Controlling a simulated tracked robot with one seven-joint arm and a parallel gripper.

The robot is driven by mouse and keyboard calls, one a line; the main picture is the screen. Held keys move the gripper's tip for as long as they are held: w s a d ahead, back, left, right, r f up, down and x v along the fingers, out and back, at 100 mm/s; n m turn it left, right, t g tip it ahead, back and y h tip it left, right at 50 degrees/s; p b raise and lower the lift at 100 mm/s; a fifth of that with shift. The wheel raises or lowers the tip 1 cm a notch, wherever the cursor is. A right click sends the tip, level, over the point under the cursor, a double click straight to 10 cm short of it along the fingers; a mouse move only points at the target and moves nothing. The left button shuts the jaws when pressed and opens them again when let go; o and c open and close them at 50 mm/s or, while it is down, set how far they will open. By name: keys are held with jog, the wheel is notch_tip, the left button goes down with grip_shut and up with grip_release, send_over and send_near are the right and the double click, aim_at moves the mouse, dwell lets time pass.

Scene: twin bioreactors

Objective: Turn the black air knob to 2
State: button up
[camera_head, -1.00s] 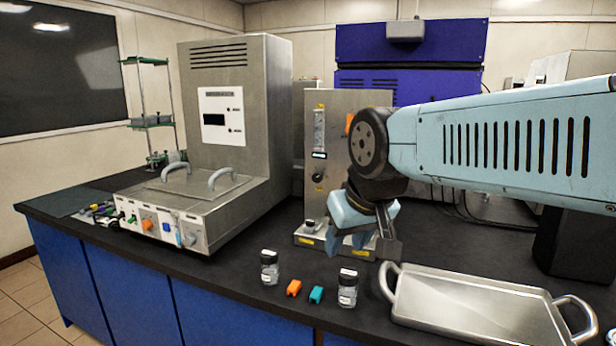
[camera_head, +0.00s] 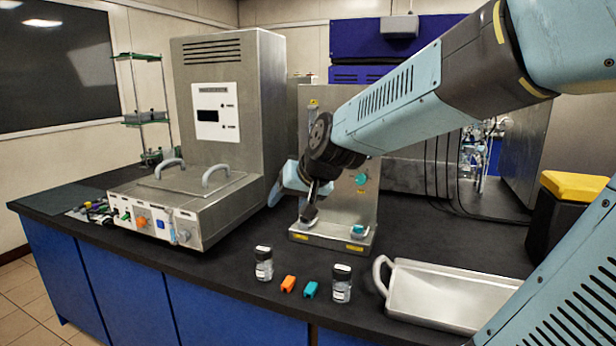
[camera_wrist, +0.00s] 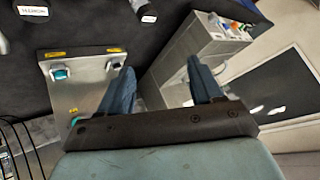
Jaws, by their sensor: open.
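The grey panel unit (camera_head: 362,212) stands at the back middle of the bench. My gripper (camera_head: 309,205) is in front of the unit's left side. In the wrist view my gripper (camera_wrist: 161,82) is open with nothing between its fingers, beside the unit's base (camera_wrist: 84,85).
A large grey reactor (camera_head: 235,110) stands to the left. Two small jars (camera_head: 264,264) (camera_head: 342,284), an orange block (camera_head: 288,284) and a teal block (camera_head: 310,290) lie in front. A metal tray (camera_head: 430,295) is at the right. The bench between unit and jars is clear.

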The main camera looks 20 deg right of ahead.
jog(key=w+d+f+m+t+h, duration=0.1)
jog(key=w+d+f+m+h, duration=0.15)
jog(key=w, duration=0.55)
jog(key=w+d+f+m+t+h, duration=0.2)
jog(key=w+d+f+h, duration=0.15)
jog(key=w, duration=0.45)
jog(key=w+d+f+m+t+h, duration=0.1)
jog(key=w+d+f+m+h, duration=0.2)
jog(key=w, duration=0.4)
jog(key=w+d+r+h, duration=0.1)
jog(key=w+d+h, duration=0.5)
jog(key=w+d, duration=0.4)
jog(key=shift+w+d+r+m+t, duration=0.2)
jog(key=shift+w+r+m+t, duration=0.1)
jog(key=shift+w+r+m, duration=0.25)
jog(key=shift+w+f, duration=0.1)
jog(key=shift+f, duration=0.05)
jog(key=shift+c, duration=0.3)
jog(key=c, duration=1)
jog(key=shift+n, duration=1.3)
